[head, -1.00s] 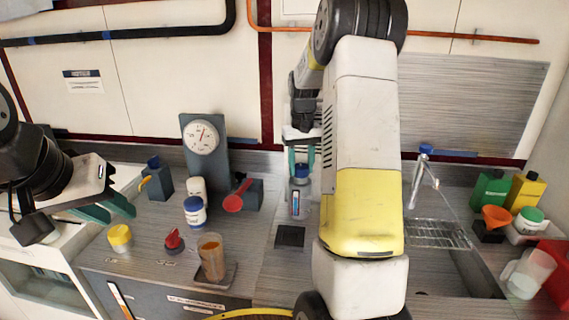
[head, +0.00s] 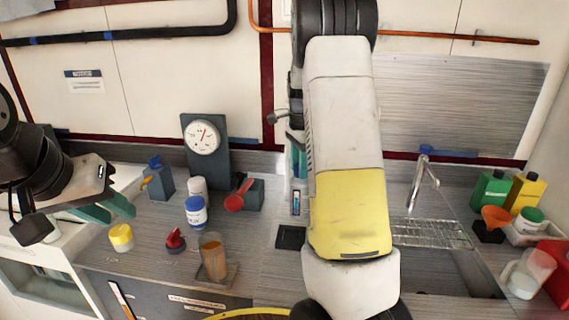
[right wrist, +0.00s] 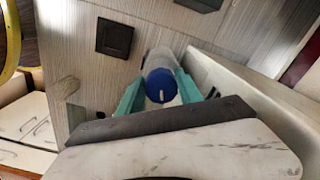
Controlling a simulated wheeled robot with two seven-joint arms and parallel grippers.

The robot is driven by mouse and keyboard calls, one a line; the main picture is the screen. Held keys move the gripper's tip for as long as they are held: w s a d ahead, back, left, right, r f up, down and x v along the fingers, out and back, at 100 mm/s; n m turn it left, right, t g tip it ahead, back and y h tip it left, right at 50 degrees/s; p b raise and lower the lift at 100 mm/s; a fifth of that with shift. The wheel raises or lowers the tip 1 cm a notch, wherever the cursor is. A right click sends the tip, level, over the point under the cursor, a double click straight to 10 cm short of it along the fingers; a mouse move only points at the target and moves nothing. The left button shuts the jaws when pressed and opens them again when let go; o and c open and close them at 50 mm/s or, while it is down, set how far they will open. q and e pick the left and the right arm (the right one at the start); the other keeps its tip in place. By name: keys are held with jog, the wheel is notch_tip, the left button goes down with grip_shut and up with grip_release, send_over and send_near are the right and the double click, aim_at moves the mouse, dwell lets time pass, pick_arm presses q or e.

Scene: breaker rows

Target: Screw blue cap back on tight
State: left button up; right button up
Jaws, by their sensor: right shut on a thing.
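The blue cap (right wrist: 161,86) sits on a grey bottle (right wrist: 165,56) between the teal fingers of my right gripper (right wrist: 159,93), which are shut on it. In the head view my right forearm hides the cap and most of the bottle; only the bottle's labelled side (head: 296,203) shows. How far the cap is threaded cannot be told. My left gripper (head: 107,211) is open and empty at the left, its teal fingers apart above the counter's left end.
A dial gauge (head: 203,138) stands behind. A sink rack (head: 430,234) and tap (head: 422,185) lie right of my arm.

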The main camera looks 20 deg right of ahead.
jog(key=o, duration=1.2)
jog(key=shift+d+r, duration=0.1)
jog(key=shift+d, duration=0.6)
jog(key=n, duration=0.3)
jog(key=shift+d, duration=0.2)
jog(key=n, duration=0.5)
jog(key=shift+w+a, duration=0.15)
jog(key=shift+a, duration=0.05)
jog(key=n, duration=0.5)
jog(key=shift+a, duration=0.1)
jog(key=n, duration=0.5)
jog(key=shift+a, duration=0.1)
jog(key=shift+c, duration=0.3)
